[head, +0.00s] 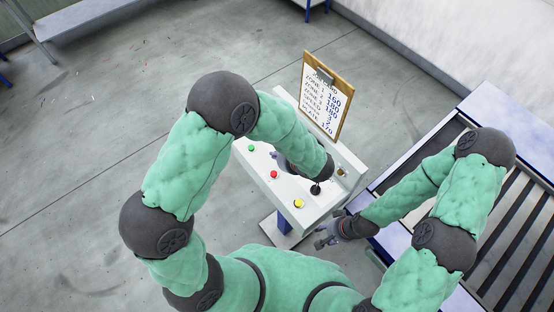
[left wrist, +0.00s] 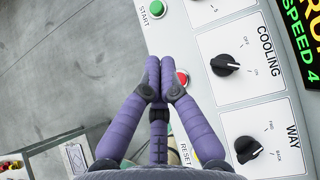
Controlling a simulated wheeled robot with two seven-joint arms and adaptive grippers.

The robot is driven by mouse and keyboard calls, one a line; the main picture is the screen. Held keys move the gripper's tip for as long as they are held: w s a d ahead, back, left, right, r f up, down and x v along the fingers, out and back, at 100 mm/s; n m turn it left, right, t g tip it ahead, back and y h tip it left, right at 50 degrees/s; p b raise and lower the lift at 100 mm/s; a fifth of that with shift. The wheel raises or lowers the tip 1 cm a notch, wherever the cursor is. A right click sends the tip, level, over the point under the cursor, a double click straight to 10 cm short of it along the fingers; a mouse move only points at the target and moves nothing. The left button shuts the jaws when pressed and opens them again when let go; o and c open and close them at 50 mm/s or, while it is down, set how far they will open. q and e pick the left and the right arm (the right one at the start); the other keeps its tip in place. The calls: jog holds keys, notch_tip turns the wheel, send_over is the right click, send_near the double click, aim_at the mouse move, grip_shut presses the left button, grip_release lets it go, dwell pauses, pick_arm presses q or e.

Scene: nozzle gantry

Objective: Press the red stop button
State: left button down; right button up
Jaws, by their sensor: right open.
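The red stop button (head: 274,174) is on the white sloped control panel (head: 318,211). In the left wrist view the red button (left wrist: 182,77) shows just right of the fingertips, partly covered by a finger. My left gripper (left wrist: 160,62) has its purple fingers together, with nothing between them. In the head view its fingertips (head: 275,155) show just above the red button; my forearm hides the rest. I cannot tell whether they touch the panel. My right gripper (head: 323,236) is open and empty beside the panel's lower right end.
A green START button (head: 251,148) and a yellow button (head: 298,203) flank the red one. Black COOLING (left wrist: 225,64) and WAY (left wrist: 247,149) knobs are on the panel. A clipboard (head: 327,97) stands behind it. A roller conveyor (head: 521,222) is at the right.

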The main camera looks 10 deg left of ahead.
pick_arm(q)
jog(key=s, duration=0.1)
jog(key=b, duration=0.5)
send_over(276, 174)
notch_tip(276, 174, down, 7)
jog(key=shift+f, duration=0.1)
jog(key=shift+f+b, duration=0.75)
pick_arm(e)
notch_tip(276, 174, down, 6)
jog(key=shift+s+f, duration=0.15)
jog(key=shift+s, duration=0.15)
pick_arm(q)
jog(key=shift+f, duration=0.1)
pick_arm(e)
jog(key=shift+f, duration=0.1)
pick_arm(q)
jog(key=shift+f+b, duration=0.25)
jog(key=shift+b, duration=0.2)
pick_arm(e)
jog(key=shift+f, duration=0.35)
